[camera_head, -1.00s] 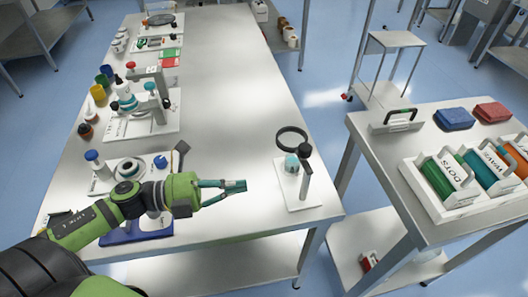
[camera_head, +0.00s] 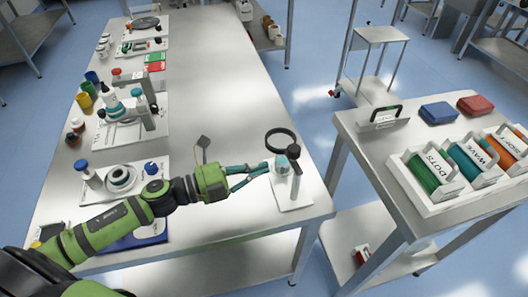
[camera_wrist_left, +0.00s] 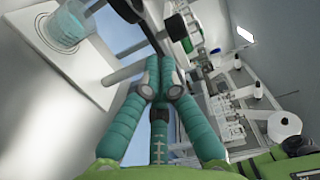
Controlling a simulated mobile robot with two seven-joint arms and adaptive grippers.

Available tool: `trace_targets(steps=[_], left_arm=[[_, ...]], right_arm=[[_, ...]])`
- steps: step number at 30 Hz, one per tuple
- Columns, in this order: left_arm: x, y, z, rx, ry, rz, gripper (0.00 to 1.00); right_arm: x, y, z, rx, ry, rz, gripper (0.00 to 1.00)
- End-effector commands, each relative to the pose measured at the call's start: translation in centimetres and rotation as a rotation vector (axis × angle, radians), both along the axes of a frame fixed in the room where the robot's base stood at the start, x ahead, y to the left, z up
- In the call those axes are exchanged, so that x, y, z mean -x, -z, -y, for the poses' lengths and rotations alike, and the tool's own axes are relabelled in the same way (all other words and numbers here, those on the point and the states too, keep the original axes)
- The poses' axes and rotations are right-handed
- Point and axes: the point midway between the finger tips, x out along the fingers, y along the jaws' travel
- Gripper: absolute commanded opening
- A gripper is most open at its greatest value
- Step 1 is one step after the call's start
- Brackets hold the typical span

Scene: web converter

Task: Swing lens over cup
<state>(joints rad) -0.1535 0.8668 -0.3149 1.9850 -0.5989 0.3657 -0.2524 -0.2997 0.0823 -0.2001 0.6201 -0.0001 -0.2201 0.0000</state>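The lens (camera_head: 267,137), a black ring, is on a thin grey post (camera_head: 296,184) with a black knob (camera_head: 294,151). It shows just beyond the small teal cup (camera_head: 281,164), their edges close together in the head view. Whether it sits over the cup I cannot tell. Both stand on a white base plate (camera_head: 291,203). The cup also shows in the left wrist view (camera_wrist_left: 66,26). My left gripper (camera_head: 268,167) has its teal fingertips together, right beside the cup; I see nothing held. The tips also show in the wrist view (camera_wrist_left: 159,72). My right gripper is not in view.
The table (camera_head: 215,90) is clear in its middle. Other stands and bottles (camera_head: 84,172) line its left side. A second table at right holds a white rack (camera_head: 428,193) of coloured spools, with blue (camera_head: 438,112) and red (camera_head: 475,105) blocks behind.

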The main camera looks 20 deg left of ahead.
Motion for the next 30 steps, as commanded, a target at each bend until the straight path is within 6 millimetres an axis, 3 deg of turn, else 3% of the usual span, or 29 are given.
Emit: trace_targets(steps=[3,9,30], left_arm=[[-1.8,-0.3,0.0,0.001,-0.003,0.002,0.00],[-3.5,-0.1,0.2,0.000,-0.001,0.000,0.00],[-4.7,0.0,0.3,0.001,0.001,0.001,0.00]], right_arm=[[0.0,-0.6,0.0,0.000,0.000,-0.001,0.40],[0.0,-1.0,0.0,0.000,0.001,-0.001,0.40],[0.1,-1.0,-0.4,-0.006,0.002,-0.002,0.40]])
